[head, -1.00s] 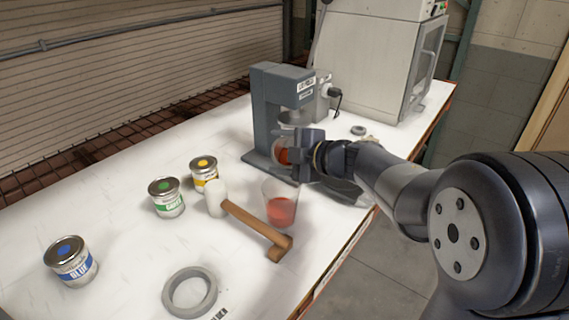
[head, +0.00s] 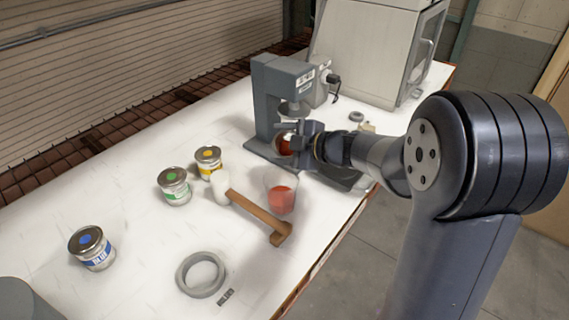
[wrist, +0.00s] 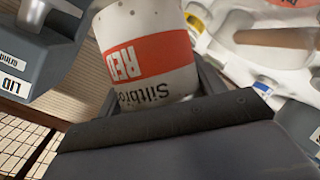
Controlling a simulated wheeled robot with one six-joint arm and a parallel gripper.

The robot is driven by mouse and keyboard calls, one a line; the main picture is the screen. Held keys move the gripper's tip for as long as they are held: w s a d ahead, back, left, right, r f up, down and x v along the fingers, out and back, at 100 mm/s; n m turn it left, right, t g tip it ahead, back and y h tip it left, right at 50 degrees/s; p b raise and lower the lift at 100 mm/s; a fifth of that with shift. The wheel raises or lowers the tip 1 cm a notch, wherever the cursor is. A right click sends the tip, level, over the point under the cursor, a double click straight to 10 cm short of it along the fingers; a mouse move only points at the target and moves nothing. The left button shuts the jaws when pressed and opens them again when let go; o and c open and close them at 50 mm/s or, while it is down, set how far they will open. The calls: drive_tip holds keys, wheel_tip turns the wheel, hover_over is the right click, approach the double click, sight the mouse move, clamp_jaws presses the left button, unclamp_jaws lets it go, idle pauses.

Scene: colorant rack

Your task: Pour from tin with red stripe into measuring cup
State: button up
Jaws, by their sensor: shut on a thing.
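My gripper (head: 304,142) is shut on the tin with red stripe (head: 285,145), in front of the grey machine. In the wrist view the tin (wrist: 150,50) fills the upper middle, with its red "RED" label upside down in the picture. A dark gripper pad (wrist: 175,115) lies against it. The clear measuring cup (head: 281,193) stands on the table in front of and below the tin, with red content inside. The tin's opening is hidden, and I see no clear stream between tin and cup.
A mallet (head: 258,212) lies by the cup. Tins with yellow (head: 209,162), green (head: 174,187) and blue (head: 92,249) labels stand to the left. A grey ring (head: 201,275) lies at the front. The grey machine (head: 268,105) stands behind my gripper.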

drive_tip(key=shift+r+p, duration=0.25)
drive_tip(key=shift+p, duration=0.6)
drive_tip(key=shift+w+d+r+m+g+p, duration=0.1)
drive_tip(key=shift+w+r+m+g+p, duration=0.3)
drive_tip(key=shift+p, duration=0.85)
drive_tip(key=p, duration=0.2)
drive_tip(key=shift+s+r+m+p, duration=0.1)
drive_tip(key=shift+m+p, duration=0.2)
drive_tip(key=p, duration=0.2)
drive_tip(key=w+m+g+p, duration=0.1)
drive_tip(key=p, duration=0.1)
drive_tip(key=shift+w+d+f, duration=0.25)
drive_tip(key=shift+d+f, duration=0.05)
drive_tip(key=shift+d, duration=0.1)
drive_tip(key=w+f, duration=0.1)
drive_tip(key=w+f+m+g, duration=0.1)
drive_tip(key=f, duration=0.1)
drive_tip(key=d+f+m+y, duration=0.1)
drive_tip(key=shift+w+f+g, duration=0.2)
drive_tip(key=shift+w+g, duration=0.1)
drive_tip(key=shift+w, duration=0.1)
drive_tip(key=shift+w+d+r+m+g+y, duration=0.25)
drive_tip(key=shift+w+r+m, duration=0.2)
drive_tip(key=shift+r, duration=0.3)
drive_tip(key=shift+w+d+r+m+g+y, duration=0.1)
drive_tip(key=shift+w+r+m+g, duration=0.3)
drive_tip(key=shift+r, duration=0.35)
